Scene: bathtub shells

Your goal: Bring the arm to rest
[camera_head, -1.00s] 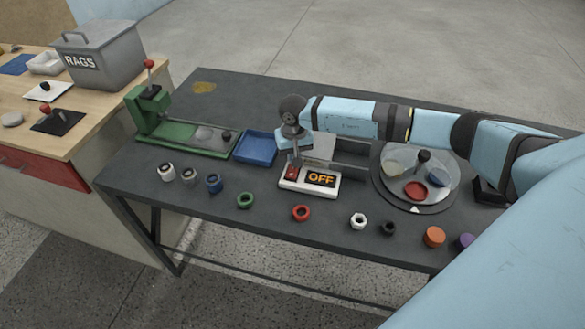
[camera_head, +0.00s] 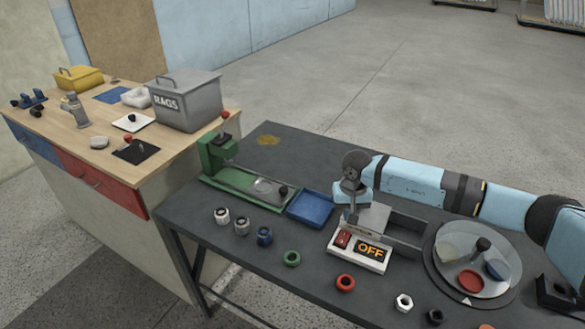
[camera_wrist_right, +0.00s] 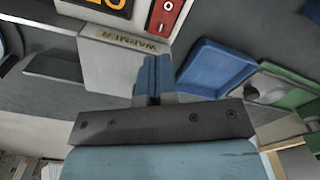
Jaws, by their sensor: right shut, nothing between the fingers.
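My right arm comes in from the right in the head view. My right gripper (camera_head: 347,226) points down over the left side of the white warmer (camera_head: 345,250), close to its red switch (camera_head: 342,239). Its fingers are shut and empty, and the closed fingertips show in the right wrist view (camera_wrist_right: 153,68). I cannot tell whether the tips touch the warmer. The warmer's display (camera_head: 370,251) reads OFF. My left gripper is not in view.
A blue tray (camera_head: 311,208) and a green press (camera_head: 240,180) stand left of the warmer. Several rings and nuts line the dark table's front, including a red one (camera_head: 345,283). A wooden counter (camera_head: 75,140) adjoins at left.

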